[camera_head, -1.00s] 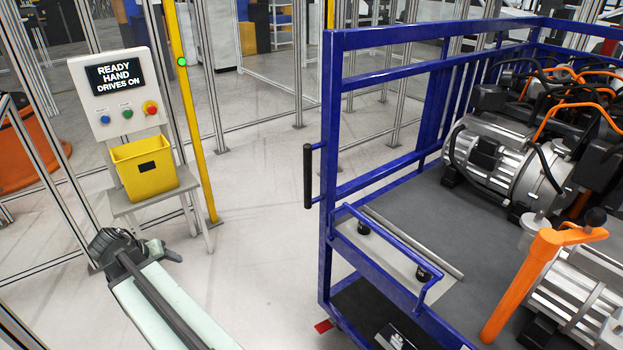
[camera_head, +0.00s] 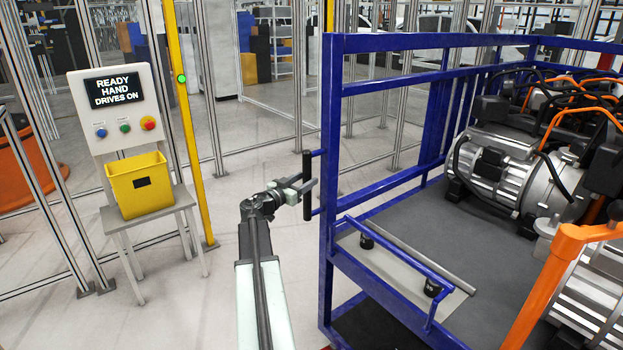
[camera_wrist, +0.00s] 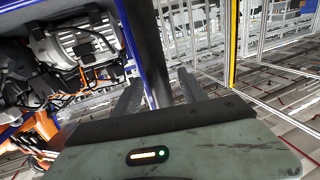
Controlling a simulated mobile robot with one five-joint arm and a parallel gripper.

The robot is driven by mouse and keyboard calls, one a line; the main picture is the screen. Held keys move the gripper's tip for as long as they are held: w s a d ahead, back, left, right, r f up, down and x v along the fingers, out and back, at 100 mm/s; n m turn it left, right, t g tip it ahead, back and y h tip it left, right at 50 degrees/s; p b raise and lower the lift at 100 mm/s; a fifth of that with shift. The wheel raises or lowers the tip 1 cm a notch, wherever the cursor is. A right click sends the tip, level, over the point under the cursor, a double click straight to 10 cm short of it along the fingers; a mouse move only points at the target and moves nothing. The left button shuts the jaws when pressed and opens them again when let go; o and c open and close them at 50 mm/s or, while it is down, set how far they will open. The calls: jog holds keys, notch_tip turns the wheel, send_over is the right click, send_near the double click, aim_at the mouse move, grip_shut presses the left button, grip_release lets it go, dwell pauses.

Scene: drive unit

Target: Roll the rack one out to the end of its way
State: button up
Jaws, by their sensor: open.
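The rack (camera_head: 333,125) is a blue tubular frame with a grey deck, at the right in the head view. Its black upright handle (camera_head: 307,163) stands out from the left post. My gripper (camera_head: 304,188) is at the handle's lower half, its fingers open. In the wrist view the dark handle (camera_wrist: 148,50) runs between the two fingers of my gripper (camera_wrist: 160,90), with a gap visible beside it. The blue post (camera_wrist: 134,28) is just left of it. I cannot tell whether either finger touches the handle.
Grey motors (camera_head: 510,165) with orange cables load the rack, and an orange lever (camera_head: 545,285) stands at lower right. A panel reading "READY HAND DRIVES ON" (camera_head: 114,92), a yellow bin (camera_head: 140,185) and a yellow post (camera_head: 187,125) stand left. Floor between post and rack is clear.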

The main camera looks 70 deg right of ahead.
jog(key=x, duration=0.4)
jog(key=shift+s+d, duration=0.1)
jog(key=shift+d, duration=0.15)
grip_shut()
dwell(1.0)
